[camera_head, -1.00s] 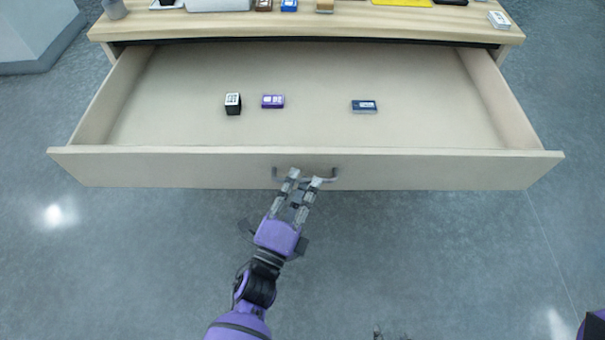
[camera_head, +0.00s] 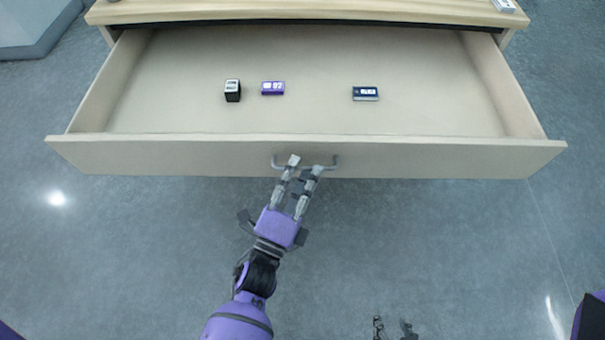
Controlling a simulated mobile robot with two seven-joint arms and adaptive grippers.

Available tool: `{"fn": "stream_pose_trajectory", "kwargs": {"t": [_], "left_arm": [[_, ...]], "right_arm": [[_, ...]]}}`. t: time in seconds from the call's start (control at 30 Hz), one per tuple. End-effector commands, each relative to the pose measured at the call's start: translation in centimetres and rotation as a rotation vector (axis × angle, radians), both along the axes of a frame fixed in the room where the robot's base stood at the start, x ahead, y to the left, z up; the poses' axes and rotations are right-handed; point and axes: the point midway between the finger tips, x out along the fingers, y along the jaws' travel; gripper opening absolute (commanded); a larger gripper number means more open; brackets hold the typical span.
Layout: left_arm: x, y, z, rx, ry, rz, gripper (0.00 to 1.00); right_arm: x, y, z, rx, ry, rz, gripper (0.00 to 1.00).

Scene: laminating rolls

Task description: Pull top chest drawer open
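The top drawer (camera_head: 306,157) of the chest (camera_head: 300,10) is pulled far out, with its inside in view. Its grey handle (camera_head: 332,165) is on the middle of the front panel. My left gripper (camera_head: 305,166) is at the handle. Its two fingers are apart, with the tips at the handle bar. I cannot tell whether they press on it. My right gripper (camera_head: 393,329) shows only as two dark fingertips, apart and empty, at the bottom edge, well away from the drawer.
In the drawer lie a black-and-white box (camera_head: 232,91), a purple box (camera_head: 273,88) and a dark blue box (camera_head: 365,94). A small white item (camera_head: 504,5) sits on the chest top. The floor (camera_head: 430,240) in front is clear.

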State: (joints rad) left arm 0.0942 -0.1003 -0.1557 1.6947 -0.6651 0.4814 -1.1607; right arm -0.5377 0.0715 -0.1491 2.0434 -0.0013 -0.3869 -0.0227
Motion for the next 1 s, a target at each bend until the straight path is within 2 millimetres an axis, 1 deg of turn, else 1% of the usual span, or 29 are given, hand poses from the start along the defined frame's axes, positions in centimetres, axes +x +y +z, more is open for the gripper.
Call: {"fn": "stream_pose_trajectory", "kwargs": {"t": [0.13, 0.23, 0.5, 0.6, 0.7, 0.83, 1.0], "left_arm": [[-0.5, 0.2, -0.1, -0.001, 0.001, 0.001, 0.27], [-1.6, 0.7, -0.4, 0.001, 0.003, 0.001, 0.27], [-6.8, 2.9, -1.3, 0.000, 0.004, 0.002, 0.27], [-8.5, 3.6, -1.6, 0.000, 0.004, 0.001, 0.27], [-9.8, 4.1, -1.9, 0.000, 0.003, 0.001, 0.27], [-10.7, 4.5, -2.0, 0.001, 0.002, 0.000, 0.27], [-11.0, 4.6, -2.0, 0.001, 0.000, 0.000, 0.27]], "right_arm": [[0.2, -0.1, 0.1, -0.002, -0.004, 0.001, 0.40], [0.2, -0.1, 0.1, 0.000, -0.003, 0.001, 0.40], [0.1, 0.0, 0.0, -0.001, -0.002, 0.001, 0.40], [0.1, 0.0, 0.0, 0.000, -0.002, 0.000, 0.40], [0.1, 0.0, 0.0, 0.000, -0.002, 0.000, 0.40], [0.1, 0.0, 0.0, 0.000, -0.002, 0.000, 0.40], [0.1, 0.0, 0.0, 0.000, -0.002, 0.000, 0.40]]}}
